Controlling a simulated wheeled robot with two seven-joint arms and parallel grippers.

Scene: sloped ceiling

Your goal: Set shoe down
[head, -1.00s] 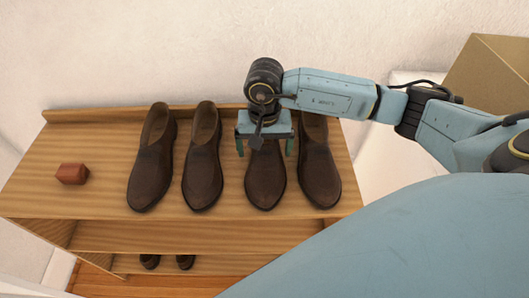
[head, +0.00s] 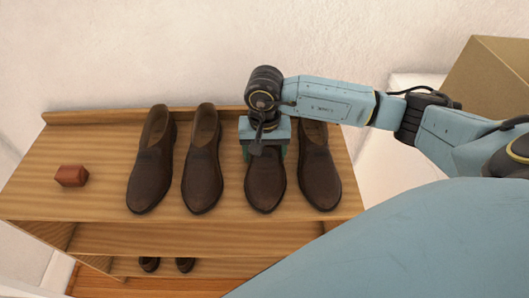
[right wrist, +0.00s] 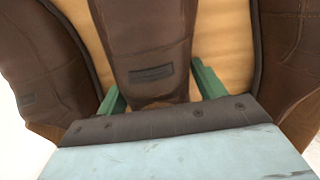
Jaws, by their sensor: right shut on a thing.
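Several dark brown slip-on shoes stand in a row on the top of a wooden shoe rack (head: 80,205). My right gripper (head: 265,152) is over the back part of the third shoe from the left (head: 265,185), with its jaws shut on it. In the right wrist view the green fingers (right wrist: 160,84) sit on either side of that shoe (right wrist: 145,35). The shoe's sole appears to rest on the rack top. The gripper hides its heel and opening. My left gripper is not in view.
The fourth shoe (head: 318,175) is close on the right, the second shoe (head: 202,175) on the left. A small red-brown block (head: 71,176) lies on the rack's left. More shoes (head: 150,264) show on a lower shelf. A cardboard-coloured box (head: 490,75) stands at right.

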